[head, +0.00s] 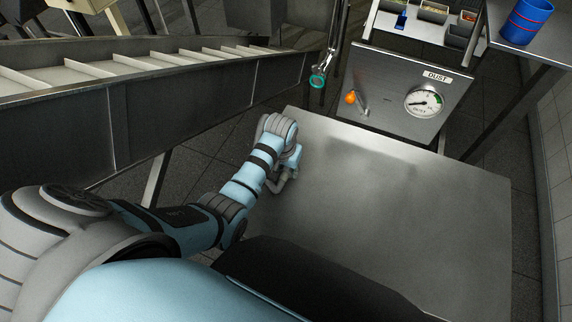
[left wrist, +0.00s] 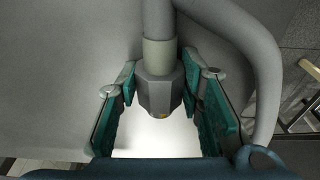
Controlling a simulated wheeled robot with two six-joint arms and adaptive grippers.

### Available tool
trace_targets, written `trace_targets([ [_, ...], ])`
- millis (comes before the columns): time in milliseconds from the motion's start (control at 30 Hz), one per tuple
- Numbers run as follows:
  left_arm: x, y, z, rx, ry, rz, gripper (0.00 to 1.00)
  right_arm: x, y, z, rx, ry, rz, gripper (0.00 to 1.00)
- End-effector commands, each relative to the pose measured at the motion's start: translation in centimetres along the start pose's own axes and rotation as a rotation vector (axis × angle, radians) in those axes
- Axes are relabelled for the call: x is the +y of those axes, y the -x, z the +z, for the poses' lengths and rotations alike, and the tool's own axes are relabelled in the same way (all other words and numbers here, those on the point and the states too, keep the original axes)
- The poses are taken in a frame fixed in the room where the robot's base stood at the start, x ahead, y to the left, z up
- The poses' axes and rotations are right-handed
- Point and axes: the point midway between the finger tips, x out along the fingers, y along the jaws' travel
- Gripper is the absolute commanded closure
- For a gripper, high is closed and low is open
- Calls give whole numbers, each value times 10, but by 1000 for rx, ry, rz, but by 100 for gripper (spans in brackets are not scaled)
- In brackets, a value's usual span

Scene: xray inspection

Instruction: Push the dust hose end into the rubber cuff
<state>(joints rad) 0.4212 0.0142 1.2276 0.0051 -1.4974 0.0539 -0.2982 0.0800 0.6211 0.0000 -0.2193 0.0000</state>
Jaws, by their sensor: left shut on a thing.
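My left gripper (left wrist: 160,108) is shut on the dust hose end (left wrist: 158,92), a grey faceted piece with a pale collar, held between the green finger pads. The grey hose (left wrist: 262,60) runs up from the collar, and a length of it curves down the right side of the left wrist view. In the head view the left gripper (head: 285,178) is low over the left edge of the steel table, largely hidden by my wrist. A teal ring (head: 317,80), which looks like the rubber cuff, sits on a metal pipe beyond the table, apart from the gripper. My right gripper is not in view.
The steel table (head: 400,220) is bare to the right. Behind it stands a panel marked DUST with a gauge (head: 424,101) and an orange-knobbed lever (head: 351,98). A conveyor (head: 180,105) runs along the left. A blue cup (head: 526,20) stands on a surface at the upper right.

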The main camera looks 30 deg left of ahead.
Motion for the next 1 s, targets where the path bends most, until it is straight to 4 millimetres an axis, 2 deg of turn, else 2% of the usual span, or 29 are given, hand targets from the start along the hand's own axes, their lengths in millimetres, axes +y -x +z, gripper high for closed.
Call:
trace_targets([
  [167, 0, 0, 0, 0, 0, 0, 100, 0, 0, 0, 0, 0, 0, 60],
  [200, 0, 0, 0, 0, 0, 0, 63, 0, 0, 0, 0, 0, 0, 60],
  [333, 0, 0, 0, 0, 0, 0, 43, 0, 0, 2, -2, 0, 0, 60],
  [633, 0, 1, 0, -1, 1, 0, 43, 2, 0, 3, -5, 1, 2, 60],
  [733, 0, 10, -1, 2, 1, 0, 43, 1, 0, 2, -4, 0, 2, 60],
  [867, 0, 39, -1, 5, 1, 0, 43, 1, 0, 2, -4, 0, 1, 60],
  [1000, 0, 80, -2, 5, 1, 0, 43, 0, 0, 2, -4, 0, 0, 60],
])
